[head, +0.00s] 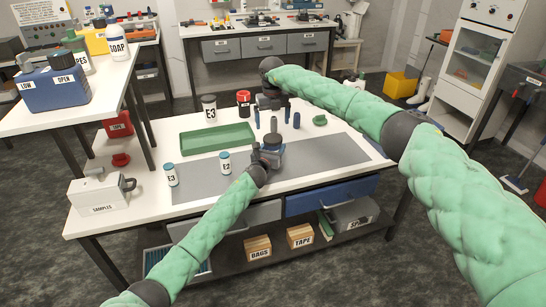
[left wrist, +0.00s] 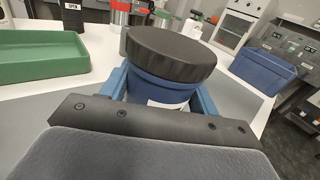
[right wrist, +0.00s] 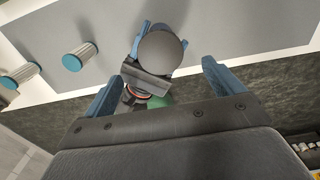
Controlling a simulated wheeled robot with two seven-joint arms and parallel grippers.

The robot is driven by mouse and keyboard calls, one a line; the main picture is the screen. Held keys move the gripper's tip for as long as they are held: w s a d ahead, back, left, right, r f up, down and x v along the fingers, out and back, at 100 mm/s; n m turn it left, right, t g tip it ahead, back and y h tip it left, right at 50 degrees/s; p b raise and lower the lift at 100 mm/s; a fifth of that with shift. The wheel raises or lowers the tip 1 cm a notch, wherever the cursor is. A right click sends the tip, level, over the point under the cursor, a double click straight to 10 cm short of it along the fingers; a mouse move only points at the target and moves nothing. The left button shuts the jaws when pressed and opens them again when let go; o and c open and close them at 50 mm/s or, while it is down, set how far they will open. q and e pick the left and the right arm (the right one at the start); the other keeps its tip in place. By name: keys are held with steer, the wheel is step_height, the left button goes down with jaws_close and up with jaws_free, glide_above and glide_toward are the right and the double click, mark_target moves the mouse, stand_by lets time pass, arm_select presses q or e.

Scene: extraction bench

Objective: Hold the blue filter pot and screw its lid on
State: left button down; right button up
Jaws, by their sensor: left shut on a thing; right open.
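The blue filter pot (left wrist: 160,88) is upright between the fingers of my left gripper (head: 267,158), which is shut on it above the grey mat. A round dark lid (left wrist: 172,52) sits on top of the pot; I cannot tell how tightly it is seated. The lid also shows from above in the right wrist view (right wrist: 161,52). My right gripper (right wrist: 163,85) is open and empty, with its blue fingers wide apart.
Jars E3 (head: 171,175) and E2 (head: 225,163) stand left of the pot. A blue box (left wrist: 262,72) shows at right in the left wrist view.

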steer(key=shift+r, duration=2.2)
arm_select(q)
steer(key=shift+c, duration=1.5)
jaws_free()
steer(key=shift+s, duration=0.1)
steer(key=shift+b+v, duration=0.55)
steer(key=shift+v, duration=3.25)
arm_select(e)
steer(key=shift+f, duration=0.55)
arm_select(q)
steer(key=shift+a, duration=0.1)
arm_select(e)
steer(key=shift+f, duration=0.1)
